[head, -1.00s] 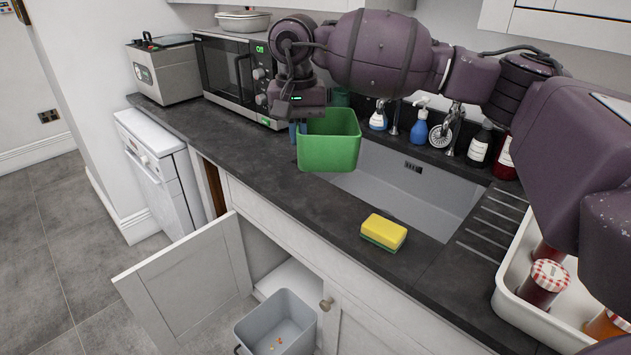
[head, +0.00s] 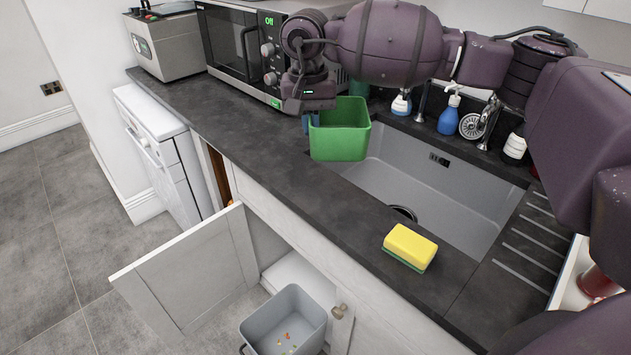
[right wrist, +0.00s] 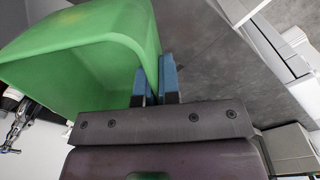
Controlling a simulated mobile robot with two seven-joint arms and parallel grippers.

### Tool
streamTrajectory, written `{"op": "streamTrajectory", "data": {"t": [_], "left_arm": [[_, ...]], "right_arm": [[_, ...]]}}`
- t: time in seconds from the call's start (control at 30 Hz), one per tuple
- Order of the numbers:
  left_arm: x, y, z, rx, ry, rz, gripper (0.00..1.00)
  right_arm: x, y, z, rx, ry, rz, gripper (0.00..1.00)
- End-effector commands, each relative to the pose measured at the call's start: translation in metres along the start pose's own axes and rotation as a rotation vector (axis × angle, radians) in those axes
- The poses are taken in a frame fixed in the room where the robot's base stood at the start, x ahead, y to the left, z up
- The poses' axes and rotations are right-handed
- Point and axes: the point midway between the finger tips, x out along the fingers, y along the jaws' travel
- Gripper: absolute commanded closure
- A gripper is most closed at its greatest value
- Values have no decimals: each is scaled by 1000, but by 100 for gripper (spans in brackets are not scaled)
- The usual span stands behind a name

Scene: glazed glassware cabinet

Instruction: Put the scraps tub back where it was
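The green scraps tub (head: 341,132) hangs upright in my right gripper (head: 307,122), over the worktop beside the sink's left end. In the right wrist view the tub (right wrist: 75,45) fills the upper left. There the blue fingers of the right gripper (right wrist: 155,82) close on its rim wall, one inside and one outside. The part of the tub's inside that shows looks empty. My left gripper is not in view.
A yellow sponge (head: 410,244) lies on the dark worktop (head: 255,137) near its front edge. The sink (head: 430,190) is behind it. Below, a cupboard door (head: 195,275) stands open beside a grey bin (head: 283,315) holding small scraps. A microwave (head: 243,50) stands at the back left.

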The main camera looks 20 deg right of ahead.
Motion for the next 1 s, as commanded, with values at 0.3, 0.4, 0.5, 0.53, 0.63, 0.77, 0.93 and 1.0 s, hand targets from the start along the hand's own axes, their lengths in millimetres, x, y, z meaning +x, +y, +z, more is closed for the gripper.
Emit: {"op": "streamTrajectory", "data": {"t": [0.3,0.4,0.5,0.53,0.63,0.77,0.93,1.0], "left_arm": [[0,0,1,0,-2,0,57],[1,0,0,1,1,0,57],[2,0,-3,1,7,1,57],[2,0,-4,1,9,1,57],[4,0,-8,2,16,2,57],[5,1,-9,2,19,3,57],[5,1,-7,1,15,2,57],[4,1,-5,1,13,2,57]], "right_arm": [[70,-3,1,0,-2,1,100],[87,-4,1,0,-2,1,100],[97,-4,0,0,-1,0,100],[99,-4,0,0,0,0,100],[103,-4,0,0,1,0,100],[113,-4,0,0,0,0,100],[137,-6,1,0,-2,1,100],[144,-6,1,0,-1,0,100]]}}
